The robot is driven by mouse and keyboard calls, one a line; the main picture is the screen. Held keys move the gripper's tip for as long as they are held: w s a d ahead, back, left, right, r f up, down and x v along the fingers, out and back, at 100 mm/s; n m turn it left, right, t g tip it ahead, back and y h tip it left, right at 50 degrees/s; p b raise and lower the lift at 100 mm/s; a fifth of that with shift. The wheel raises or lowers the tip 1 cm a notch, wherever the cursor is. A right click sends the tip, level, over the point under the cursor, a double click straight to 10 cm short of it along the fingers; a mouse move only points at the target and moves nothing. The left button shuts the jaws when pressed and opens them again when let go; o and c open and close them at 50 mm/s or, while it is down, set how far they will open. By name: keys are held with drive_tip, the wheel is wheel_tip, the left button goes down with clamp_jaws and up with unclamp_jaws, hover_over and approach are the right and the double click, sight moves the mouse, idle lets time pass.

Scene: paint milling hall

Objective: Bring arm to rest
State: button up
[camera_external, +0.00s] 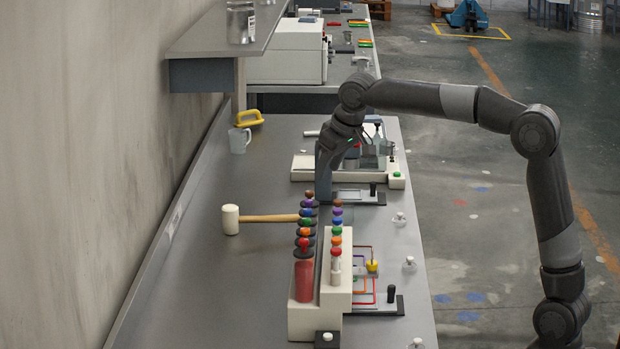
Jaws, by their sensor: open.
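My arm (548,180) rises at the right, bends over the bench (190,280) and comes down near its middle. My gripper (325,192) hangs pointing down behind the far end of a cream rack (300,322) with rows of coloured knobs. Its fingers are partly hidden by the knobs and the dark gripper body. I see nothing held between them, though the fingertips are hard to make out. Whether they touch the bench surface cannot be told.
A white-headed mallet (231,219) lies left of the rack. A grey mug (239,140) and a yellow handle (249,118) are near the wall. A cream device with a green button (396,174) stands behind my gripper. A shelf (215,35) overhangs the far left. The left front bench is clear.

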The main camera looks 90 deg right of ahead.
drive_tip(key=s+a+n, duration=0.2)
drive_tip(key=s+a, duration=0.4)
drive_tip(key=a, duration=0.5)
drive_tip(key=s+a+f+n+y, duration=0.1)
drive_tip(key=s+a+f, duration=0.3)
drive_tip(key=s, duration=0.4)
drive_tip(key=s+a+f+n+t+y, duration=0.1)
drive_tip(key=s+a+f+n, duration=0.1)
drive_tip(key=s+a+f, duration=0.2)
drive_tip(key=s+a+f+n+t+y, duration=0.1)
drive_tip(key=s+a+f, duration=0.3)
drive_tip(key=s+a, duration=0.5)
drive_tip(key=s, duration=0.3)
drive_tip(key=shift+n, duration=0.4)
drive_tip(key=shift+a, duration=0.1)
